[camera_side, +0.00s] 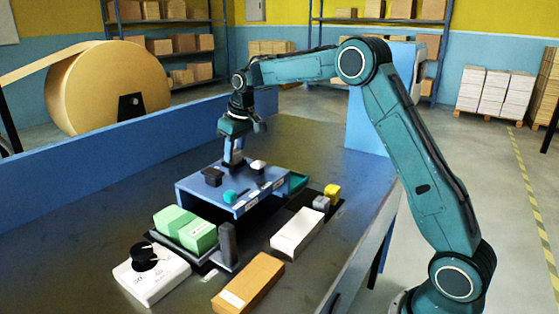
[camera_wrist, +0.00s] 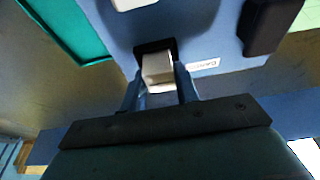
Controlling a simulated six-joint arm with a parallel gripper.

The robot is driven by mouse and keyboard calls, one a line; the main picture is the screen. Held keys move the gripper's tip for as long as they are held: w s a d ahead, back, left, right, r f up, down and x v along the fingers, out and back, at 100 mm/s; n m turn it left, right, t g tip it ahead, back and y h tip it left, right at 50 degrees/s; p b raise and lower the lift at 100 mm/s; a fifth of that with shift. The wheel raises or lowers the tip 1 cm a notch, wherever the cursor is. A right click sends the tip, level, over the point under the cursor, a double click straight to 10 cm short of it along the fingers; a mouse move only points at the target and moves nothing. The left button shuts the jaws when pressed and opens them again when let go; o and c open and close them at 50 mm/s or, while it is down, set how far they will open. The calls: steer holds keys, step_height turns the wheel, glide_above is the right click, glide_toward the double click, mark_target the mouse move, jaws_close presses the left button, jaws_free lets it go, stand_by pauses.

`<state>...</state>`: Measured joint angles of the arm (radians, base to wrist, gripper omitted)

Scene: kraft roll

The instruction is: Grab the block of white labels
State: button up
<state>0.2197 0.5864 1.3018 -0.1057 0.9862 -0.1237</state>
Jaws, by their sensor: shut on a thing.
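A white block (camera_side: 297,232), which looks like the block of white labels, lies on the table at the front right of the blue panel box (camera_side: 190,197). My gripper (camera_side: 234,158) is over the top of that box, away from the white block. In the wrist view my gripper (camera_wrist: 158,85) is shut on a pale block-shaped piece (camera_wrist: 157,66) at a dark slot in the blue surface. The fingers are on either side of it. I cannot tell what this piece is or how far it reaches into the slot.
Black (camera_side: 212,176), white (camera_side: 258,166) and teal (camera_side: 230,197) knobs stand on the box. Green boxes (camera_side: 185,228), a white device with a black dial (camera_side: 150,277) and a brown box (camera_side: 248,284) lie in front.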

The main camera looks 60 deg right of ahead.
mark_target(235, 151)
steer(key=shift+r, duration=0.2)
step_height(235, 151, up, 10)
steer(key=shift+f, duration=0.15)
stand_by(0.4)
steer(key=shift+s+d+f, duration=0.1)
stand_by(0.5)
